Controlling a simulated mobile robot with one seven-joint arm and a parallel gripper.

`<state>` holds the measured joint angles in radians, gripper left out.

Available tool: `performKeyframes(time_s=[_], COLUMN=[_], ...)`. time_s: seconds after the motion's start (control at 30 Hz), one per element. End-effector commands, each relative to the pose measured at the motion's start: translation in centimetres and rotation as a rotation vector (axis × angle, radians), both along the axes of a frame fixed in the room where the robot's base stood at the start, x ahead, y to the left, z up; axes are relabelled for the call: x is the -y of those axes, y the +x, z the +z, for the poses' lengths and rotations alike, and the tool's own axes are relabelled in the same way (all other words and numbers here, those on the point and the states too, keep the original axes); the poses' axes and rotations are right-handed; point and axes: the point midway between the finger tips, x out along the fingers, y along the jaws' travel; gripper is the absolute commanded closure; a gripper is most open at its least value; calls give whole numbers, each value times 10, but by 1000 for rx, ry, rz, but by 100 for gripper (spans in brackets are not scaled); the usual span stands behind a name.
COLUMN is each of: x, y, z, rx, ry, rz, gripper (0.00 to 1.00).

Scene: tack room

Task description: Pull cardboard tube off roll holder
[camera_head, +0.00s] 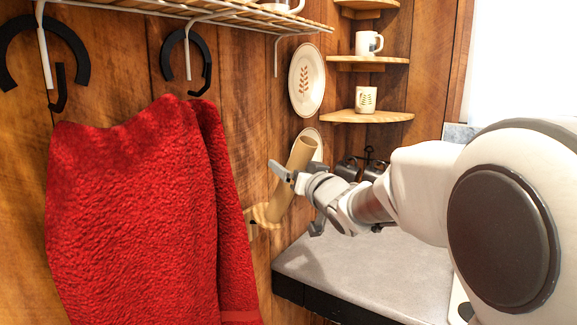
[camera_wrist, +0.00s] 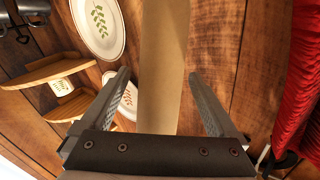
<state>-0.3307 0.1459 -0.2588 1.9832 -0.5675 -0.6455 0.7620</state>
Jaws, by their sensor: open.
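The cardboard tube (camera_head: 287,185) is tan and stands tilted near the wooden wall in the head view, its upper end leaning right. Its lower end is by a light wooden piece (camera_head: 262,213) on the wall, apparently the roll holder; how they join is unclear. My gripper (camera_head: 281,178) is at the tube's middle. In the wrist view the tube (camera_wrist: 163,65) runs between the two open fingers of my gripper (camera_wrist: 165,100), with a gap visible on each side. The tube's near end is hidden behind the gripper's body.
A red towel (camera_head: 140,200) hangs left of the tube below a wire rack (camera_head: 220,14). Plates (camera_head: 307,80) hang on the wall, and corner shelves (camera_head: 367,116) hold mugs. A grey counter (camera_head: 350,265) lies below my arm, with dark mugs (camera_head: 347,170) behind it.

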Motion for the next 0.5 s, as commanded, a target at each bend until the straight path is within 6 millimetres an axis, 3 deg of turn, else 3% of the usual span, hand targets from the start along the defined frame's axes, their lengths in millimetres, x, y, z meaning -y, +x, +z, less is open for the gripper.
performKeyframes(time_s=[0.2,0.47,0.5], x=[-5,-5,-5], y=[12,13,13], z=[0,0,0], rx=[0,1,0], ry=[0,0,0], rz=[-1,-1,-1], gripper=[6,6,9])
